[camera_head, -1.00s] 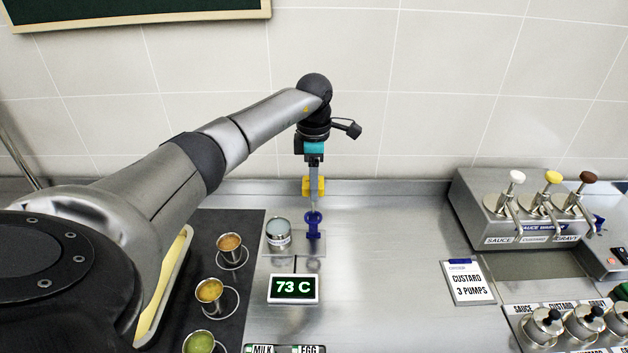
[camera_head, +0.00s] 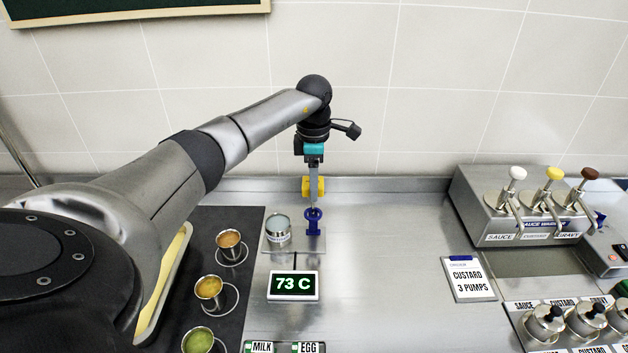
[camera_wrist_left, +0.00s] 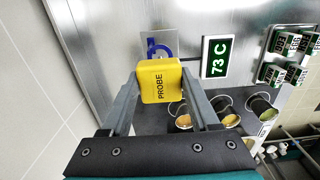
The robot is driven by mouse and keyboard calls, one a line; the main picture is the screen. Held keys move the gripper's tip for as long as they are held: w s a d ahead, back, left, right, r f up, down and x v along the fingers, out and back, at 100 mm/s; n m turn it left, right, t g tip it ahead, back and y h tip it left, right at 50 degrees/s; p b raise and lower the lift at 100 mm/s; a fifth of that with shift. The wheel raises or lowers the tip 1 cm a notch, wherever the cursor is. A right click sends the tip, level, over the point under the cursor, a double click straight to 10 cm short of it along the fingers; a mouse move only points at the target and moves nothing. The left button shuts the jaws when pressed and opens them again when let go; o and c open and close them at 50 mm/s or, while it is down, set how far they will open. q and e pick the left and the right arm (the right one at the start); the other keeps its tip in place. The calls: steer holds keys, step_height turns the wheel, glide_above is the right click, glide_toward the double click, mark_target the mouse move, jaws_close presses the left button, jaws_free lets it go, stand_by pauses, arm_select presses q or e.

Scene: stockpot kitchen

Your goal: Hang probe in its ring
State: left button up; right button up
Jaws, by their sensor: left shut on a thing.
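My left gripper (camera_head: 313,176) is shut on the probe's yellow handle (camera_head: 313,187), above the back of the counter. In the left wrist view the handle (camera_wrist_left: 160,82), lettered PROBE, sits between the two fingers (camera_wrist_left: 161,84). A thin grey stem runs down from the handle in the head view, toward the blue ring (camera_head: 313,228) on its upright stand. The stem's lower end overlaps the ring's top in the picture; I cannot tell if it is inside. In the left wrist view the handle partly covers the ring (camera_wrist_left: 160,47). My right gripper is out of view.
A grey cup (camera_head: 278,229) stands just left of the ring on the same plate (camera_head: 313,243). The 73 C display (camera_head: 293,285) is in front. Small pots of sauce (camera_head: 209,290) stand at left. The counter to the right is clear up to the custard card (camera_head: 469,278).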

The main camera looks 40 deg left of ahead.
arm_select(q)
steer(key=shift+f+b, duration=1.45)
steer(key=shift+f, duration=0.8)
steer(key=shift+f, duration=0.1)
steer(key=shift+f+b, duration=0.95)
steer(key=shift+f, duration=0.2)
steer(key=o, duration=1.5)
steer(key=shift+c, duration=0.2)
step_height(320, 180, up, 15)
steer(key=shift+r+p, duration=0.15)
steer(key=shift+p, duration=0.35)
